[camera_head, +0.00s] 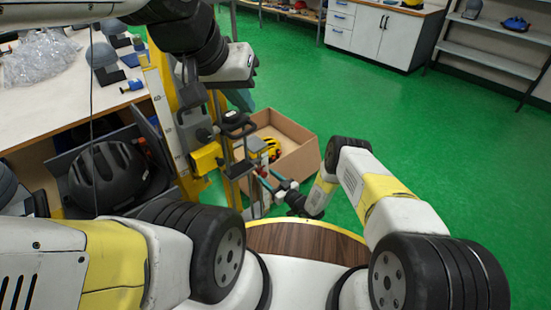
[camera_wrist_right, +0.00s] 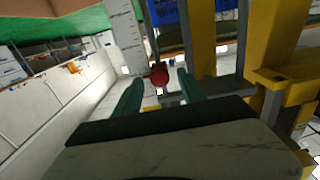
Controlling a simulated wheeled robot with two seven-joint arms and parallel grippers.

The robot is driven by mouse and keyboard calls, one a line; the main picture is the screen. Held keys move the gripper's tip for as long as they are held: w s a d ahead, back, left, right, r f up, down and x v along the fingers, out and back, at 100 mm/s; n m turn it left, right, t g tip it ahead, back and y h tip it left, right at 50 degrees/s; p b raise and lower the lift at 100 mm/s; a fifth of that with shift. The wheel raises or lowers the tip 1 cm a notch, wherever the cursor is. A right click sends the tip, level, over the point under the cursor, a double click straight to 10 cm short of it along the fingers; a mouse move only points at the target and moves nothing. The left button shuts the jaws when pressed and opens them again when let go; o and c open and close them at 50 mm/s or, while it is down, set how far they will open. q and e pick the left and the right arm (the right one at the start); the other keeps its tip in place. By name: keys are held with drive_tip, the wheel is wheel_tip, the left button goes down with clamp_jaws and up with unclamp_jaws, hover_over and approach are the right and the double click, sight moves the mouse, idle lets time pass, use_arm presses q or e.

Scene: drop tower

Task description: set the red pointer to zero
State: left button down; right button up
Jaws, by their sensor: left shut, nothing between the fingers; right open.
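The red pointer (camera_wrist_right: 159,76) shows in the right wrist view as a small red knob beside a white scale strip (camera_wrist_right: 124,38) with dark marks. My right gripper (camera_wrist_right: 160,84) is open, with one green finger on each side of the pointer near the tips. I cannot tell whether either finger touches it. In the head view my right gripper (camera_head: 268,177) is low at the tower, and the pointer there is small and partly hidden. My left gripper (camera_head: 246,103) is shut and empty, higher up beside the yellow tower (camera_head: 166,125). The pointer's exact reading is not legible.
The green floor at right is clear.

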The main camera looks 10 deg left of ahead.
drive_tip(key=shift+c, duration=0.2)
clamp_jaws()
idle(1.1)
drive_tip(key=shift+r, duration=0.1)
